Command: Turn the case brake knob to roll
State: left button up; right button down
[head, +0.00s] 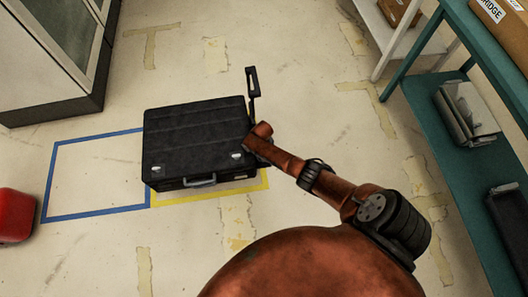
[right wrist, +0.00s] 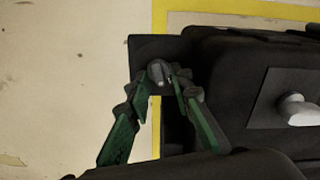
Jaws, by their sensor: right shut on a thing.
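The black case (head: 195,130) lies flat on the floor with its silver handle (head: 200,180) toward me. My right gripper (head: 250,143) is at the case's right side, low by its edge. In the right wrist view, the fingers of my right gripper (right wrist: 163,82) are closed around a small grey knob (right wrist: 156,70) on a dark plate (right wrist: 143,48) beside the case body (right wrist: 235,55). The knob's markings cannot be read. In the head view my arm hides the knob. My left gripper is not in view.
A black upright handle (head: 253,82) rises at the case's back right. Yellow tape (head: 225,194) edges the floor under the case, and a blue taped square (head: 96,213) is empty to its left. A red object (head: 14,215) sits far left. A teal shelf (head: 440,100) stands right.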

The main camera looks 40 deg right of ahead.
jog(key=n, duration=0.4)
jog(key=shift+s+a+f, duration=0.1)
jog(key=shift+s+a, duration=0.05)
jog(key=shift+s, duration=0.05)
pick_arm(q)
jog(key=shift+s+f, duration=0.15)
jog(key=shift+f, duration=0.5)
pick_arm(e)
jog(key=shift+n, duration=0.8)
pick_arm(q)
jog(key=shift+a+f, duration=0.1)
pick_arm(e)
jog(key=shift+a, duration=0.1)
jog(key=c, duration=1.7)
grip_release()
jog(key=shift+c, duration=0.2)
jog(key=shift+w, duration=0.1)
jog(key=shift+r, duration=0.2)
notch_tip(320, 180, up, 12)
jog(key=shift+f, duration=0.15)
